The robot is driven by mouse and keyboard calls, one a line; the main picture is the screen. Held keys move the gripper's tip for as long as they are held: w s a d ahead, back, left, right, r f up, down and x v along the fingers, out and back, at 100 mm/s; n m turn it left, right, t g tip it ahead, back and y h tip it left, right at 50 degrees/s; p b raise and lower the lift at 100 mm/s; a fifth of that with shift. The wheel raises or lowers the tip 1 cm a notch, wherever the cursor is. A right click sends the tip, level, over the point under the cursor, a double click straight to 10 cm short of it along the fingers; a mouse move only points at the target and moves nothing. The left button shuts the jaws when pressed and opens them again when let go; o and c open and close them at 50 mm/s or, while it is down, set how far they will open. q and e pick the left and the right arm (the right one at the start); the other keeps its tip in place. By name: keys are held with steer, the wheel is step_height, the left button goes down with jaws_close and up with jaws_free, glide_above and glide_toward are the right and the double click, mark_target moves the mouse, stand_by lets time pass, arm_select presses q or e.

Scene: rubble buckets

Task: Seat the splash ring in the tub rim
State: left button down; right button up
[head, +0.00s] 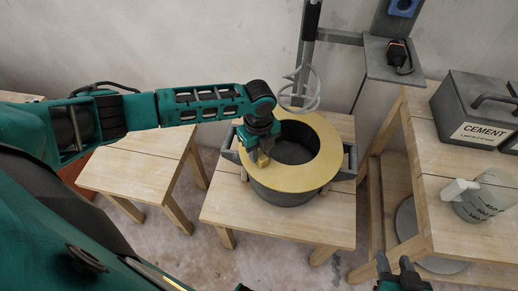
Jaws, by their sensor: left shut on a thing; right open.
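The splash ring (327,143) is a flat yellow ring over the tub mouth. The tub (283,198) is a dark grey round container with side handles, standing on a wooden table. My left gripper (262,158) is shut on the ring's left side. The ring covers most of the tub rim, and the tub's dark inside shows through its hole. I cannot tell whether the ring is down in the rim or a little above it. My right gripper (395,264) is open and empty at the bottom right, away from the tub.
A mixer paddle (314,98) hangs from a stand just behind the tub. On the right, a wooden bench (440,215) holds a grey cement box (465,118) and a measuring jug (485,197). A bare wooden table (135,172) stands left.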

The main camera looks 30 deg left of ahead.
arm_select(q)
steer(key=shift+f, duration=0.2)
steer(key=c, duration=0.8)
jaws_free()
steer(key=shift+f, duration=0.1)
step_height(320, 180, up, 13)
steer(key=shift+p, duration=1.05)
